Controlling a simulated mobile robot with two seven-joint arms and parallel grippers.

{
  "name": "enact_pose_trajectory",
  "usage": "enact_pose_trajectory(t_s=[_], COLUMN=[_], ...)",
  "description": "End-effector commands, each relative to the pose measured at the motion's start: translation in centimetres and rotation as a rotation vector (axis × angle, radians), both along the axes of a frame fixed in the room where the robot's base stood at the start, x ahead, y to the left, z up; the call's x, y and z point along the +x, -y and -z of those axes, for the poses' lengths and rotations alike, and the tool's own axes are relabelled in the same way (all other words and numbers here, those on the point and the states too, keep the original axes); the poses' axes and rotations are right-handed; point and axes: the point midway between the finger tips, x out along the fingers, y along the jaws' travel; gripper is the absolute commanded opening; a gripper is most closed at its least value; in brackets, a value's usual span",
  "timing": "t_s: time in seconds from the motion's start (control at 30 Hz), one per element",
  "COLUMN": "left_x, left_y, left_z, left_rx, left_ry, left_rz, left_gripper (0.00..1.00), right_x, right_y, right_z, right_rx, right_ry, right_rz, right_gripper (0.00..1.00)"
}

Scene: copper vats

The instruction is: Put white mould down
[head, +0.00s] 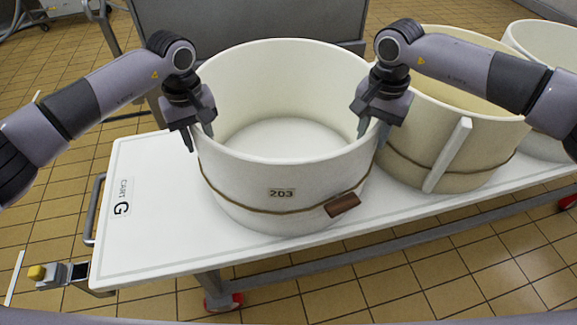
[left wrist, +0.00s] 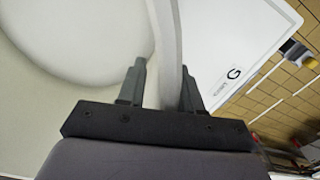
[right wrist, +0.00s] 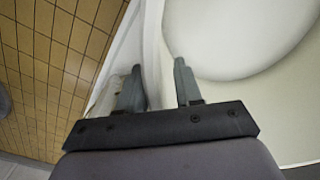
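The white mould (head: 240,180), a large round tub marked 203, sits on the white cart (head: 135,235) with its base flat on the cart top. A dark cord runs round it, with a brown block at its front. My left gripper (head: 196,138) is at its left rim; the left wrist view shows the rim (left wrist: 167,45) between the spread fingers. My right gripper (head: 374,128) is at its right rim, next to the neighbouring tub. In the right wrist view the rim (right wrist: 152,45) passes between its fingers. Narrow gaps show beside the rim in both wrist views.
A cream tub (head: 470,140) with an upright white bar stands close to the right of the mould on the same cart. Another tub (head: 545,45) is further right. The cart's left end, by the G label, is clear. A grey metal vat stands behind.

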Motion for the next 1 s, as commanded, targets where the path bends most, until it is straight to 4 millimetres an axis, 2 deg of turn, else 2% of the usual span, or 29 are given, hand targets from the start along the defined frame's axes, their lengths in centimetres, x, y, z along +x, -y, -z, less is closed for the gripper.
enact_pose_trajectory(t_s=[0.3, 0.43, 0.8, 1.0], left_x=[-0.1, 0.0, 0.0, 0.0], left_y=[0.1, 0.2, 0.1, 0.1], left_z=[-0.2, -1.2, -8.7, -11.4], left_rx=[0.000, -0.001, -0.001, 0.000], left_ry=[-0.001, 0.002, 0.003, 0.001], left_rz=[0.004, 0.005, 0.003, 0.002], left_gripper=[0.42, 0.42, 0.42, 0.42], right_x=[0.0, -0.1, -0.1, -0.1], right_y=[-0.2, -0.2, -0.2, -0.2], right_z=[-0.1, -0.1, -0.1, -0.1], right_rx=[0.002, 0.003, 0.003, 0.003], right_ry=[-0.001, -0.001, -0.001, -0.001], right_rz=[-0.003, -0.004, -0.004, -0.005], right_gripper=[0.42, 0.42, 0.42, 0.42])
